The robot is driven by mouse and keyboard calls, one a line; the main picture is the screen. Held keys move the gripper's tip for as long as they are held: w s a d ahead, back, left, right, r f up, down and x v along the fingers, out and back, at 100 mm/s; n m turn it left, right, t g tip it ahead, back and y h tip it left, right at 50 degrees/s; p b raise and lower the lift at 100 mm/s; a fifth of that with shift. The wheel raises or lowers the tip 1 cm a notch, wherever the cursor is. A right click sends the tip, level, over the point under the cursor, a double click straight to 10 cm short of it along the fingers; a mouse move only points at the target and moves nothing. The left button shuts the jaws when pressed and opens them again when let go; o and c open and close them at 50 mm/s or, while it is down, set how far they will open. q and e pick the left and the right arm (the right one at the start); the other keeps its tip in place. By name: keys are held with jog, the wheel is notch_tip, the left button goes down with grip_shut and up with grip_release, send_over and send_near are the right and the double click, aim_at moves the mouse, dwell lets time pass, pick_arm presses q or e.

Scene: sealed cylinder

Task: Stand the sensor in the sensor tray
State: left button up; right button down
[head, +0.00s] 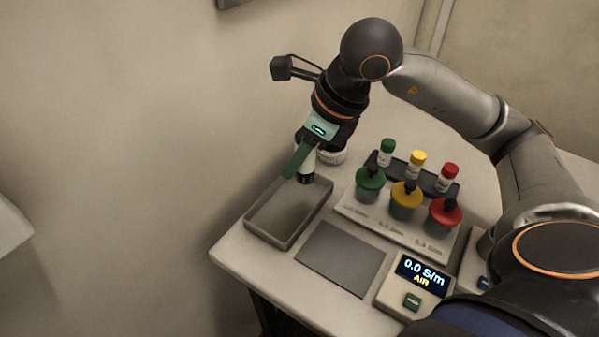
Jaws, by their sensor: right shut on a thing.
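My right gripper (302,163) comes down at the back left of the table, with a green finger showing. It is shut on the sensor (308,168), a small white cylinder with a dark lower end, partly hidden by the finger. The sensor looks roughly upright, at the back right part of a grey open tray (265,231), which I take as the sensor tray. I cannot tell whether the sensor's lower end touches the tray floor. The rest of the tray looks empty. My left gripper is not in view.
Right of the tray are a flat dark grey mat (341,260) and a meter (422,270) reading "0.0 S/m AIR". Behind them, a pale rack (390,232) holds green, yellow and red-lidded pots. Three capped vials (417,163) stand behind. A white round thing (333,155) is behind the gripper.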

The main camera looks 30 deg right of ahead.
jog(key=w+f, duration=0.1)
jog(key=w+d+f, duration=0.1)
jog(key=f, duration=0.1)
jog(key=w+d+f, duration=0.1)
jog(key=f, duration=0.1)
jog(key=shift+w+d+f, duration=0.15)
jog(key=shift+w+d, duration=0.1)
jog(key=shift+w, duration=0.05)
jog(key=shift+w+d+f, duration=0.1)
jog(key=shift+f, duration=0.8)
jog(key=shift+w+d+f, duration=0.1)
jog(key=shift+f, duration=0.8)
jog(key=shift+b, duration=0.3)
jog(key=shift+f, duration=0.25)
jog(key=c, duration=0.8)
grip_release()
jog(key=shift+r, duration=0.1)
jog(key=shift+r, duration=0.1)
jog(key=shift+r, duration=0.2)
jog(key=v, duration=1.1)
jog(key=shift+s+d+r, duration=0.15)
jog(key=shift+s+r, duration=0.05)
jog(key=shift+r, duration=0.1)
